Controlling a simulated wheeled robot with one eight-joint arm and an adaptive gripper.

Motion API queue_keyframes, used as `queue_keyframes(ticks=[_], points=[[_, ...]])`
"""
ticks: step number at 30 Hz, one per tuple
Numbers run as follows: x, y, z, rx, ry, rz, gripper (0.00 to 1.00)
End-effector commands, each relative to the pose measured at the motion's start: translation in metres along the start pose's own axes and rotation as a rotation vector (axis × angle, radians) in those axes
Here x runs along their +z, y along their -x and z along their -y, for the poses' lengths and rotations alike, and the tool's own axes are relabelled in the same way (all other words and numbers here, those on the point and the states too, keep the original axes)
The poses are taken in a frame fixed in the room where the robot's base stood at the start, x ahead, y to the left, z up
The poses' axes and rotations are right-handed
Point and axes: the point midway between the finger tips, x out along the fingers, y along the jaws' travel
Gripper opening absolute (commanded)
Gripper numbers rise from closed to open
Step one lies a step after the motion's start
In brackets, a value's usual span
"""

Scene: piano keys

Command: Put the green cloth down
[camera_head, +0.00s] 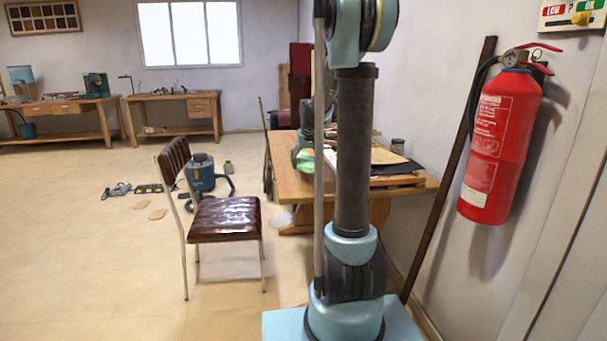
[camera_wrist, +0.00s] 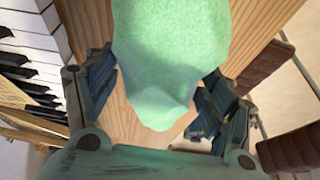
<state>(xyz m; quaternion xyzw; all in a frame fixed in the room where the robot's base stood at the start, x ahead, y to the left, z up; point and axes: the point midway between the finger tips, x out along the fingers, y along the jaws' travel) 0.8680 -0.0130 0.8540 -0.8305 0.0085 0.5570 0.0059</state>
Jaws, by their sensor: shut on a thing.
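The green cloth (camera_wrist: 170,45) fills the upper middle of the wrist view and hangs between the two dark fingers of my gripper (camera_wrist: 158,90). My gripper is shut on it. A pale wooden tabletop (camera_wrist: 118,122) shows behind the cloth; I cannot tell whether the cloth touches it. In the head view the cloth (camera_head: 305,160) is a small green patch at the left side of the wooden table (camera_head: 281,160). My own arm hides part of the table and most of my gripper there.
Piano keys (camera_wrist: 32,55) lie at the left in the wrist view. A brown padded chair (camera_head: 226,218) stands left of the table. A dark board (camera_head: 398,169) and a jar (camera_head: 397,145) are on the table's right part. A red fire extinguisher (camera_head: 503,140) hangs on the right wall.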

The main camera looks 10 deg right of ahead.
Motion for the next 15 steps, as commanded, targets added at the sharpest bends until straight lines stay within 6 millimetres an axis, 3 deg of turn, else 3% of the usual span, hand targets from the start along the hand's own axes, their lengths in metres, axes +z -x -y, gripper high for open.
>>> queue_keyframes(ticks=[9,15], points=[[0.013,-0.034,-0.003,0.001,-0.003,0.000,0.37],[0.015,-0.037,-0.003,0.001,-0.003,0.000,0.37]])
